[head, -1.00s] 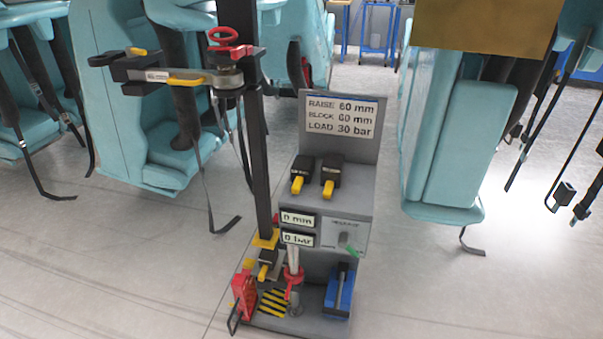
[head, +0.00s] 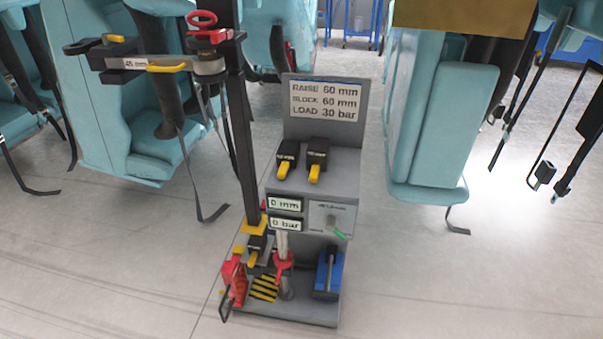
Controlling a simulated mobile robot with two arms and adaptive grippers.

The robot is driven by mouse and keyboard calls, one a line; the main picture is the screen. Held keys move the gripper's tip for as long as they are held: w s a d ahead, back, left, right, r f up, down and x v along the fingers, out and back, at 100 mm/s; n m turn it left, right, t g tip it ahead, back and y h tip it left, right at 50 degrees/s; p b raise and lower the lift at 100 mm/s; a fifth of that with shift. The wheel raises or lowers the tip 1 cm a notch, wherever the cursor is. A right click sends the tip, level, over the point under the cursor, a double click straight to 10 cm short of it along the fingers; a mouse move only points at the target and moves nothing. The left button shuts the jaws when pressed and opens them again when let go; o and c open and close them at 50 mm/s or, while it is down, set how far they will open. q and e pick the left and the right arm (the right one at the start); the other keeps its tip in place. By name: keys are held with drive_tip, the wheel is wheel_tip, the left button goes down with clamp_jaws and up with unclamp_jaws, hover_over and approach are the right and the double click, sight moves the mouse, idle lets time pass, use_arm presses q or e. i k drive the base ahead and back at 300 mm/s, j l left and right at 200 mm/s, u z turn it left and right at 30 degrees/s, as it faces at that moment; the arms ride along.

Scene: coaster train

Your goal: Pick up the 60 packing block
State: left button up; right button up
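Two black blocks with yellow handles sit side by side on the shelf of a grey stand (head: 345,185): a left block (head: 287,152) and a right block (head: 317,150). Their small labels are too blurred to read, so I cannot tell which is the 60 block. A third black block with a yellow handle (head: 258,244) sits low, near the foot of the dark post. A sign (head: 325,101) on the stand reads raise 60 mm, block 60 mm, load 30 bar. Neither of my grippers is in view.
A dark post (head: 241,150) rises left of the shelf, with an arm labelled 45 mm (head: 127,63) and a red handwheel (head: 202,19). Displays read 0 mm (head: 284,204) and 0 bar (head: 286,225). Teal seats (head: 440,125) flank the stand. Floor (head: 440,285) at front right is clear.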

sight(256, 245)
drive_tip(key=i+j, duration=0.2)
drive_tip(key=j, duration=0.15)
drive_tip(key=i+j, duration=0.15)
drive_tip(key=j, duration=0.25)
drive_tip(key=i+j, duration=0.2)
drive_tip(key=j, duration=0.15)
drive_tip(key=i+j+z, duration=0.1)
drive_tip(key=j, duration=0.25)
drive_tip(key=i, duration=0.1)
